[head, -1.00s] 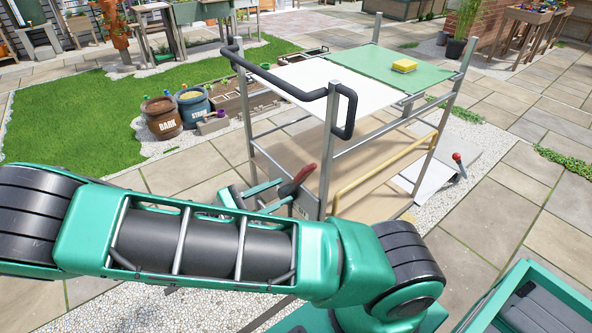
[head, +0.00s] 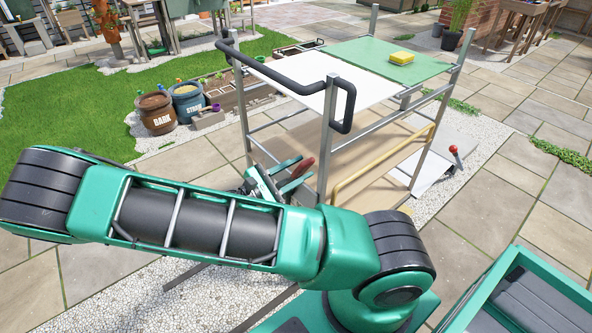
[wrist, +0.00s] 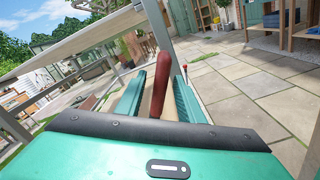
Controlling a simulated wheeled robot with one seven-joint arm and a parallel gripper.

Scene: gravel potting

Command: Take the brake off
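The cart (head: 338,170) is a metal frame with a white and green top and a black push handle (head: 292,84). A lever with a dark red handle (head: 304,167) is at its near side, low beside the near post. My gripper (head: 290,173) is at this lever, its teal fingers apart. In the wrist view the red handle (wrist: 161,82) stands upright between the two fingers (wrist: 160,98), close to the right one. I cannot tell whether it touches. The lever's lower part is hidden by my gripper and arm.
A yellow sponge (head: 402,57) lies on the green top. A second lever with a red knob (head: 454,151) stands beside a pale sheet (head: 430,172) on the gravel right of the cart. Paving at right is open.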

